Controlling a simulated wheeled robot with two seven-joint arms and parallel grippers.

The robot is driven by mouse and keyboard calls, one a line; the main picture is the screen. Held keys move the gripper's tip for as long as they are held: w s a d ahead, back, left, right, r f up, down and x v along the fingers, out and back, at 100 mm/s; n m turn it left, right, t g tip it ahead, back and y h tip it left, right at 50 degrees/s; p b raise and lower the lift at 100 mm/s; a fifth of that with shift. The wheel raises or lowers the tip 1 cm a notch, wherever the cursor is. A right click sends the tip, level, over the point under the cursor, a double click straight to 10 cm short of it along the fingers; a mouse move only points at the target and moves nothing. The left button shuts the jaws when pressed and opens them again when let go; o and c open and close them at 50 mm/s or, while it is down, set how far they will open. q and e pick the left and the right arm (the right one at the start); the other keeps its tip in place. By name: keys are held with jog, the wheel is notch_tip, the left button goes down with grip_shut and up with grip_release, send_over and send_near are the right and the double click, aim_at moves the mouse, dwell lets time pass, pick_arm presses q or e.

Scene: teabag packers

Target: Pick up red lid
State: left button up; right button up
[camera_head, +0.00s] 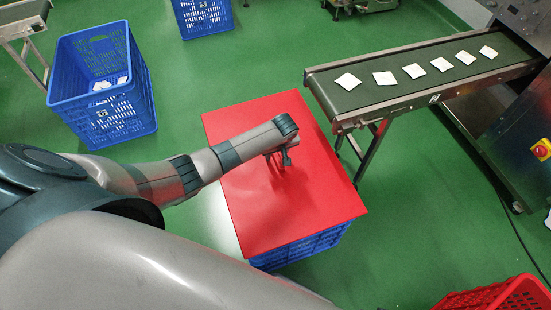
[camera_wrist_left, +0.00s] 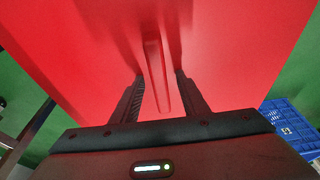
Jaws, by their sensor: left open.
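The flat red lid (camera_head: 310,200) lies on top of a blue crate (camera_head: 305,247) in the middle of the head view. The lid also fills most of the left wrist view (camera_wrist_left: 235,45). A narrow raised red handle (camera_wrist_left: 156,72) stands out from the lid there, between the two fingers. My left gripper (camera_head: 281,163) is over the lid, pointing down at it. It also shows in the left wrist view (camera_wrist_left: 159,78), open, with a finger on each side of the handle and visible gaps. My right gripper is not in view.
A conveyor (camera_head: 350,102) carrying several white teabags (camera_head: 385,78) stands at the right, close to the lid's far corner. Another blue crate (camera_head: 75,102) stands at the upper left. A red crate (camera_head: 495,297) is at the lower right. Green floor is clear around the lid's crate.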

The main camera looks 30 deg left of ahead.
pick_arm(q)
grip_shut()
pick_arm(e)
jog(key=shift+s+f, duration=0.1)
pick_arm(q)
jog(key=shift+w+r, duration=0.1)
jog(key=shift+r, duration=0.1)
